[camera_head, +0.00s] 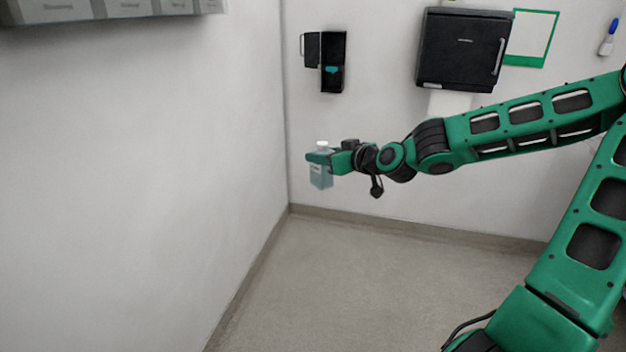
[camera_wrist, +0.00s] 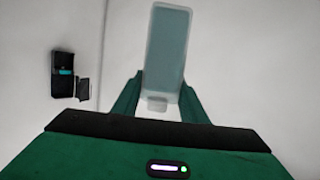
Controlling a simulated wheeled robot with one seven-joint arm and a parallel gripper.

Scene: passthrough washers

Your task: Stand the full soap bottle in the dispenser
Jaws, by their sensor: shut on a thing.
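A clear bottle of blue-green soap with a white cap (camera_head: 321,176) is upright in my gripper (camera_head: 322,157), which is shut on it. In the wrist view the bottle (camera_wrist: 166,50) is between the two green fingers (camera_wrist: 160,92), with its cap toward the palm. The black dispenser (camera_head: 333,63) is on the back wall, above the bottle in the head view, with its cover swung open to the left. A teal part shows inside it. The dispenser also shows at the left of the wrist view (camera_wrist: 64,75), apart from the bottle.
A black paper towel dispenser (camera_head: 462,50) is on the back wall at right, with paper hanging below. A green-framed sheet (camera_head: 531,38) and a blue marker (camera_head: 607,38) are beside it. Grey bins (camera_head: 120,8) are at upper left. The floor (camera_head: 350,285) below is clear.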

